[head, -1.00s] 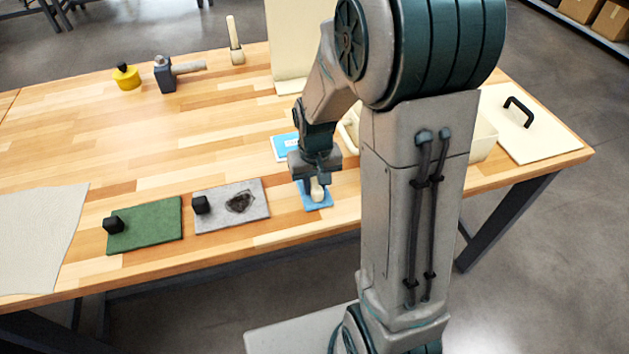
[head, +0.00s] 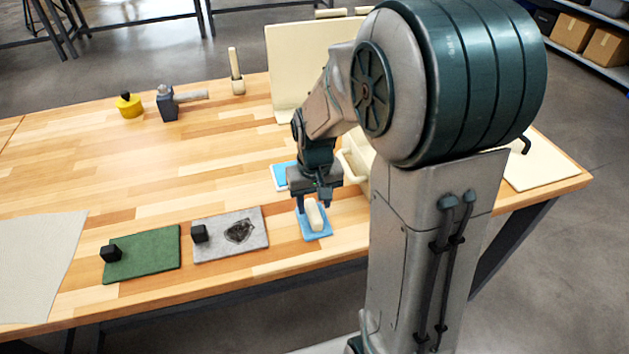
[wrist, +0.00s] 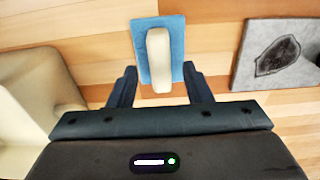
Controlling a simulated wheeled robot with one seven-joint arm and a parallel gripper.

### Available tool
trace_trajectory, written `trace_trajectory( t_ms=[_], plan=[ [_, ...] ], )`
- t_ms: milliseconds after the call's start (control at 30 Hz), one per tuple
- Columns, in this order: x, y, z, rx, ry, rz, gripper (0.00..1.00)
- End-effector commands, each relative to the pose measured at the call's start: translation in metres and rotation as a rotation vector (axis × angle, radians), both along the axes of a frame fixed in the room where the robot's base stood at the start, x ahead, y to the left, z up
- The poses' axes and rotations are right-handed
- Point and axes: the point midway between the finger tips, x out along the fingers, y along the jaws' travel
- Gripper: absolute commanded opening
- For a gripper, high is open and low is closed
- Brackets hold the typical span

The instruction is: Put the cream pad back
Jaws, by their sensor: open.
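A cream block-shaped pad (head: 315,214) lies on a small blue mat (head: 305,231) near the front edge of the wooden table. In the wrist view the cream pad (wrist: 158,60) lies lengthwise on the blue mat (wrist: 177,42), ahead of my fingertips. My gripper (head: 325,198) is above and just behind the cream pad in the head view. In the wrist view my gripper (wrist: 160,80) has its two fingers spread wide, with nothing clamped between them. The pad's near end reaches into the gap between the fingers in that view; the height between them is hard to tell.
Left of the mat are a grey pad (head: 258,222) with a dark stain and a green pad (head: 155,258). A cream bin (head: 352,166) stands behind my arm, partly hidden.

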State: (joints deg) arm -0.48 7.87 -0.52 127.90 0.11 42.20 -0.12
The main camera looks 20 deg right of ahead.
Motion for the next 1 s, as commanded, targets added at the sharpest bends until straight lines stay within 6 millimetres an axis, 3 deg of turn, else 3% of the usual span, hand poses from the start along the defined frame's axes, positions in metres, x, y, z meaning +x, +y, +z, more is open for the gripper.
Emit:
trace_trajectory(
  t_ms=[233, 567, 800, 1000],
  plan=[
    [-0.001, 0.0, 0.053, 0.0, -0.005, 0.0, 0.45],
    [-0.011, 0.0, 0.083, 0.0, -0.015, 0.001, 0.45],
    [-0.066, 0.0, 0.103, 0.002, -0.108, 0.004, 0.45],
    [-0.114, 0.0, 0.107, 0.002, -0.188, 0.007, 0.45]
  ],
)
